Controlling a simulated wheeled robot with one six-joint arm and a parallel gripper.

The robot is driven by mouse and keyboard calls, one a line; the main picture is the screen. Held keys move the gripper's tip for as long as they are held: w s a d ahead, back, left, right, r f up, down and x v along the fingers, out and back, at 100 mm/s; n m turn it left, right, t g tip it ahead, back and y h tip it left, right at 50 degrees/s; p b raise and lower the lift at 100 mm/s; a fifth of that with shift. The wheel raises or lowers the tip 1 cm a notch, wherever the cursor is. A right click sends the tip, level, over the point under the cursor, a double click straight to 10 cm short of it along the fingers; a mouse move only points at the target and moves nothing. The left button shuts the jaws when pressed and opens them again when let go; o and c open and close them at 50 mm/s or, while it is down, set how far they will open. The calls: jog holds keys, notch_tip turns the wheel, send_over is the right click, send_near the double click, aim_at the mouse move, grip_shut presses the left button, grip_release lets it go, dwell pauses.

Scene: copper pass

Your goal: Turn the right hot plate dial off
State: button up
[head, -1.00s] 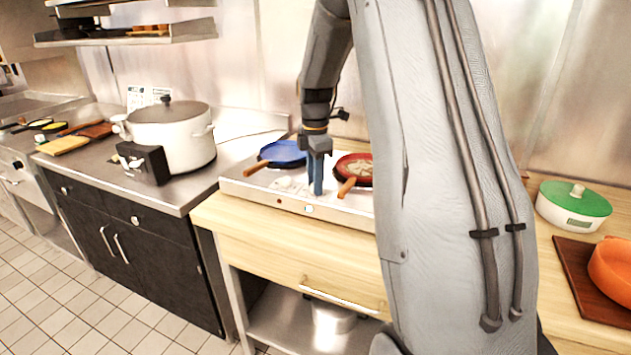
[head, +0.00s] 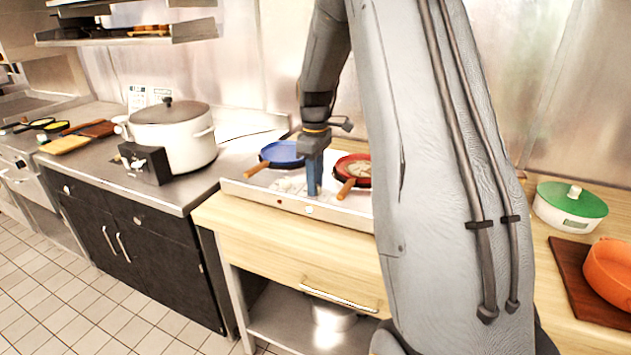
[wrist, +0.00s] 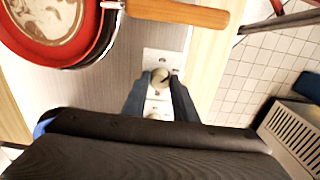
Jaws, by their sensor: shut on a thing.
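The hot plate (head: 245,188) is a pale, low unit on the wooden counter, with a blue pan (head: 283,153) on its left and a red pan (head: 353,167) on its right. In the wrist view, a cream round dial (wrist: 160,76) with a dark pointer mark sits on a white plate, on the red pan's side. My gripper (wrist: 160,84) is shut on this dial, one finger on each side. Another dial (wrist: 154,114) shows partly between the fingers, closer to the wrist. In the head view my gripper (head: 314,190) points down between the pans and hides the dial.
The red pan's wooden handle (wrist: 178,12) reaches close past the dial. A large pot (head: 170,138) and black box (head: 144,163) stand left. A green-lidded pot (head: 571,207) and orange bowl (head: 612,268) are at right.

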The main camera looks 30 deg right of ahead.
jog(key=m, duration=1.3)
jog(key=shift+m+p, duration=0.3)
jog(key=shift+m, duration=0.1)
jog(key=m, duration=1.2)
jog(key=shift+r+m, duration=0.1)
jog(key=shift+m, duration=0.3)
jog(key=o, duration=1.1)
jog(key=shift+c, duration=0.2)
jog(key=shift+b, duration=0.3)
jog(key=shift+r+b, duration=1.1)
jog(key=shift+r, duration=2.75)
